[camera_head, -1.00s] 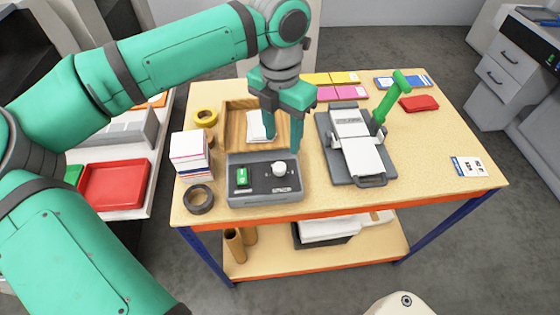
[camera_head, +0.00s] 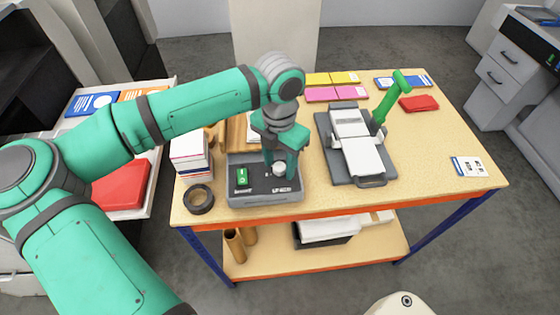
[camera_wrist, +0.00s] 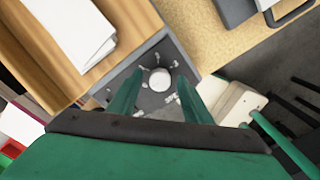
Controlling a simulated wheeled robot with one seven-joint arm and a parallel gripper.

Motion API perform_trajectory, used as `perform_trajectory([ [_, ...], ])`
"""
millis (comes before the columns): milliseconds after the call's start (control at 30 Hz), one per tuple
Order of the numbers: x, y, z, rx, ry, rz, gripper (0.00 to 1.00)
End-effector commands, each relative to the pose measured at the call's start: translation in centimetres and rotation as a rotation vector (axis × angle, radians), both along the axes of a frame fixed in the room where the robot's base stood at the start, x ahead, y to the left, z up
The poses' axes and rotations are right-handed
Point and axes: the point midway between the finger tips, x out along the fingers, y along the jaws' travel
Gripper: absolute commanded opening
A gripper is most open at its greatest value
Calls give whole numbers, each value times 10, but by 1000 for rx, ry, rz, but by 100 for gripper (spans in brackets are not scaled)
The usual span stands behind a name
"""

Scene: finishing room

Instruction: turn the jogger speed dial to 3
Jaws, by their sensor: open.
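The jogger is a grey box (camera_head: 262,196) at the table's front left, with a green switch (camera_head: 242,177) on its left side. Its speed dial (camera_head: 279,169) is a round white knob, which also shows in the wrist view (camera_wrist: 160,79). My gripper (camera_head: 280,172) points down at the dial, with its green fingers on either side of it. In the wrist view my gripper (camera_wrist: 155,88) is open, and the dial lies between and just beyond the fingertips. I cannot tell whether the fingers touch it.
A wooden tray with white paper (camera_wrist: 82,35) stands right behind the jogger. A stack of cards (camera_head: 189,152) and a black tape roll (camera_head: 199,199) are at its left. A grey press with a green lever (camera_head: 388,100) stands to the right.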

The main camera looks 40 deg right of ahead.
Motion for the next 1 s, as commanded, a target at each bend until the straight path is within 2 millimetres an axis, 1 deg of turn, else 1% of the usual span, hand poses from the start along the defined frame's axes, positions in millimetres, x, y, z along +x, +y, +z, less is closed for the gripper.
perform_trajectory([
  [200,0,0,0,0,0,0,45],
  [233,0,0,0,0,0,0,42],
  [267,0,0,0,0,0,0,35],
  [300,0,0,0,0,0,0,26],
  [400,0,0,0,0,0,0,4],
  [767,0,0,0,0,0,-42,4],
  [1000,0,0,0,-1,0,-185,4],
])
